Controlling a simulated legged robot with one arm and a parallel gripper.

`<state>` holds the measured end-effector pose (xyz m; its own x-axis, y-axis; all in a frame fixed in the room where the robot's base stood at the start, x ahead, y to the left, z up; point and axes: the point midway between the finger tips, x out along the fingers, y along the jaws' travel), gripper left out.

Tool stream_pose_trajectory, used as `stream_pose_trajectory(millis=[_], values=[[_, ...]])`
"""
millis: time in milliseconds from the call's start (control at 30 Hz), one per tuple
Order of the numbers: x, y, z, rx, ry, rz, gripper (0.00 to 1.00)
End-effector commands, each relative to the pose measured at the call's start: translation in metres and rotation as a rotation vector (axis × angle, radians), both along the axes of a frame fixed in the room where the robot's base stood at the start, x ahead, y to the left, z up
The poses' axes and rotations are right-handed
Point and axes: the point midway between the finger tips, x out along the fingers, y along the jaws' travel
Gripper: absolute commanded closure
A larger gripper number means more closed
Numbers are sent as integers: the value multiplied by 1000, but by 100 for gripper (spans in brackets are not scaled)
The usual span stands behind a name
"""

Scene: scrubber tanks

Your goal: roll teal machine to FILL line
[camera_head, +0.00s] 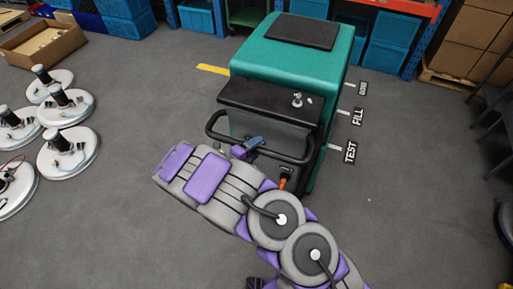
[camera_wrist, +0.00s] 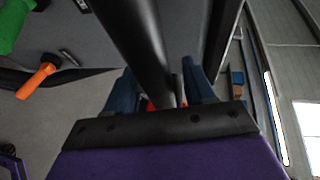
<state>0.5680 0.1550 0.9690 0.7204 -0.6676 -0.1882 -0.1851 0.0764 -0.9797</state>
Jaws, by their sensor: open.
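The teal machine (camera_head: 290,62) stands upright on the grey floor, with a black pad on top and a black handle bar (camera_head: 214,126) looping out at its near side. My gripper (camera_head: 254,146) is at the near stretch of this bar. In the wrist view, its blue fingers (camera_wrist: 160,88) are apart, with the dark bar (camera_wrist: 140,40) running between them. Whether they touch it I cannot tell. The FILL label (camera_head: 358,116) lies on the floor right of the machine, with a short white line (camera_head: 343,113) beside it. The machine's wheels are hidden.
The TEST label (camera_head: 350,152) lies nearer, and another label (camera_head: 363,88) lies farther back. A yellow floor strip (camera_head: 213,69) is behind left. Several round white brush units (camera_head: 68,152) and a cardboard box (camera_head: 40,42) are at left. Blue bins (camera_head: 388,58) line the back.

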Motion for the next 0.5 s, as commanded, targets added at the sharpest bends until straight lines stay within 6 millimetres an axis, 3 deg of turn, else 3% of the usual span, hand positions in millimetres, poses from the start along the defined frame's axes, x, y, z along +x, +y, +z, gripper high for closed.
stream_pose_trajectory(millis=[233, 500], values=[[0, 0, 0, 0, 0, 1, 47], [0, -11, 1, 8, 1, -1, 73]])
